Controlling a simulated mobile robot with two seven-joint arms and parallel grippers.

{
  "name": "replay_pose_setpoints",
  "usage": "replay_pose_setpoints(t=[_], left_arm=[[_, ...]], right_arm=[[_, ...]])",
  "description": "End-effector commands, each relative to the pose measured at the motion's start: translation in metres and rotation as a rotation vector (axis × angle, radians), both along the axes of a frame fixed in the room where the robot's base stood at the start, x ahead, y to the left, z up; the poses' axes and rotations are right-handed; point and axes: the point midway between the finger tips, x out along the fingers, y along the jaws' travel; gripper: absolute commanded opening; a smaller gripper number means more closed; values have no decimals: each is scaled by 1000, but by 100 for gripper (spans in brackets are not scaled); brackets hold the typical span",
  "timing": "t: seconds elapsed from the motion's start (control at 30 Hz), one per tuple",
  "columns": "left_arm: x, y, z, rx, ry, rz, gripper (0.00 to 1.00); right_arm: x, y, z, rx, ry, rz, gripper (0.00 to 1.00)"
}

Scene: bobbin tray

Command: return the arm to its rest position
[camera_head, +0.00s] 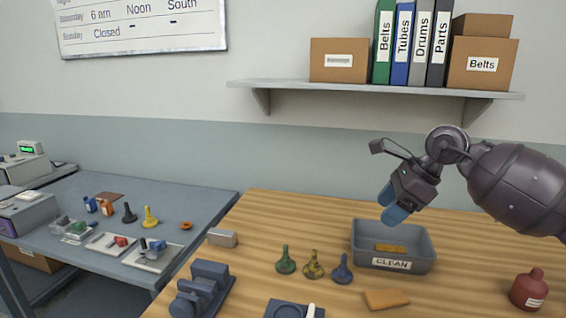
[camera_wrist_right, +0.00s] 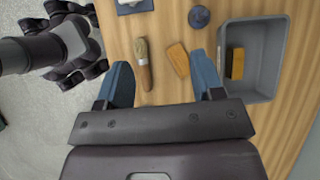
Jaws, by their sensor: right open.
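My right arm (camera_head: 515,185) reaches in from the right in the head view. Its right gripper (camera_head: 391,205) is held above the table, up and near the grey CLEAN tray (camera_head: 432,262). In the right wrist view the right gripper (camera_wrist_right: 160,60) has its blue fingers wide apart, with nothing between them. The table, a brush (camera_wrist_right: 144,65) and an orange block (camera_wrist_right: 178,60) show below the gap. My left gripper is in neither view.
The CLEAN tray holds a yellow-orange block (camera_head: 390,248). Green (camera_head: 285,262), olive (camera_head: 313,267) and blue (camera_head: 342,272) bobbin-like pieces stand left of it. A red bottle (camera_head: 529,290) stands at right. A wall shelf (camera_head: 375,90) with binders and boxes hangs above.

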Motion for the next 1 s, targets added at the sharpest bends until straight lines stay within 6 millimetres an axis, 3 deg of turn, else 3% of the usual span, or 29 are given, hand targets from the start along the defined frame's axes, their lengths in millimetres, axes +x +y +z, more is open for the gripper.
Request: replay_pose_setpoints(t=[0.1,0.2,0.33,0.47,0.67,0.87,1.0], left_arm=[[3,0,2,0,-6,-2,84],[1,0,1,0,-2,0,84],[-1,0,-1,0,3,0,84],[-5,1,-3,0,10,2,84],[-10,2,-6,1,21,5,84],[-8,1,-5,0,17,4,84],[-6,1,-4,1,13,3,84]], right_arm=[[-17,44,-22,244,37,-7,61],[-32,77,-30,469,80,-41,61],[-49,107,-30,762,156,-125,61],[-62,121,-25,1046,248,-248,61],[-71,112,-20,1461,412,-513,61],[-75,76,-34,1826,592,-861,61],[-83,41,-61,2044,718,-1154,61]])
